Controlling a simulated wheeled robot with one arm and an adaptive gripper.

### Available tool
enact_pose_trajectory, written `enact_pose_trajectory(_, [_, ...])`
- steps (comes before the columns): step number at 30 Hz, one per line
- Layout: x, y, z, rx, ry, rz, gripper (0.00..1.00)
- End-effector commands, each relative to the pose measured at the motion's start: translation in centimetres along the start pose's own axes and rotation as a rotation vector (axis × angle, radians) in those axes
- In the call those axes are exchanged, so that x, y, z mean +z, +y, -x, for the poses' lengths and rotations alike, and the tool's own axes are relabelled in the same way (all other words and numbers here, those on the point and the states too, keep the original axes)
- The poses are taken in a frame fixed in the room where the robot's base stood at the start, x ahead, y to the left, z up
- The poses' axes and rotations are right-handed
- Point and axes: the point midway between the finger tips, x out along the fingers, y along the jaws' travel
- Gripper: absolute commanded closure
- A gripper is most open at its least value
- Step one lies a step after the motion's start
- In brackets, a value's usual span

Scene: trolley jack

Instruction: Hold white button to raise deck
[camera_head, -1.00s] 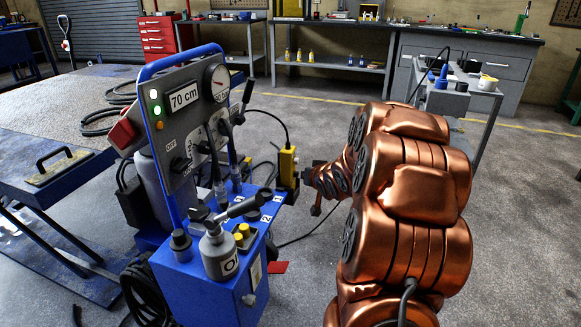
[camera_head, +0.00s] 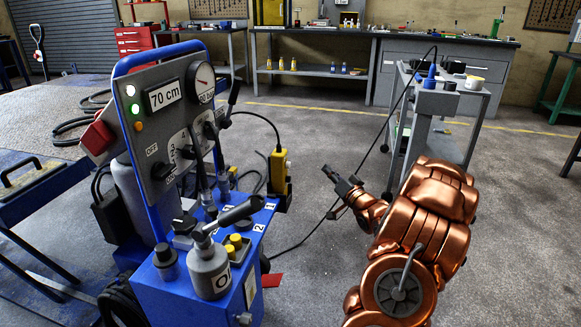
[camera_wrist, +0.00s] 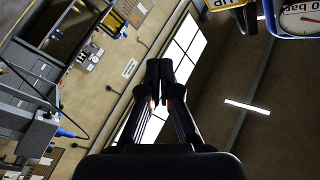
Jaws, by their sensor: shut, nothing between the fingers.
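The yellow control pendant (camera_head: 279,172) hangs at the right side of the blue control cart (camera_head: 205,290); part of a yellow box marked "UP" (camera_wrist: 222,4) shows at the top of the wrist view. I cannot make out a white button on the pendant. A white light (camera_head: 130,90) shows on the cart's grey panel, above green and orange ones. The display (camera_head: 163,95) reads 70 cm. My gripper (camera_head: 328,173) is right of the pendant, apart from it; its fingers (camera_wrist: 159,68) are shut and empty. A grey deck surface (camera_head: 35,115) is at the left.
A black cable runs from the cart to the pendant. A red pedal (camera_head: 272,280) sits at the cart's base. Benches line the back wall.

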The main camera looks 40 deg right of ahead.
Motion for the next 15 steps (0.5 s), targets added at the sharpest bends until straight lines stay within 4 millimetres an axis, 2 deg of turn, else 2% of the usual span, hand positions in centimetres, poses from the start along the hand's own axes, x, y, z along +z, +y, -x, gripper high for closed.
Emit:
enact_pose_trajectory(8, [0.5, -0.3, -0.5, 0.001, -0.002, 0.002, 1.00])
enact_pose_trajectory(15, [1.9, -1.6, -2.2, 0.000, -0.001, 0.003, 1.00])
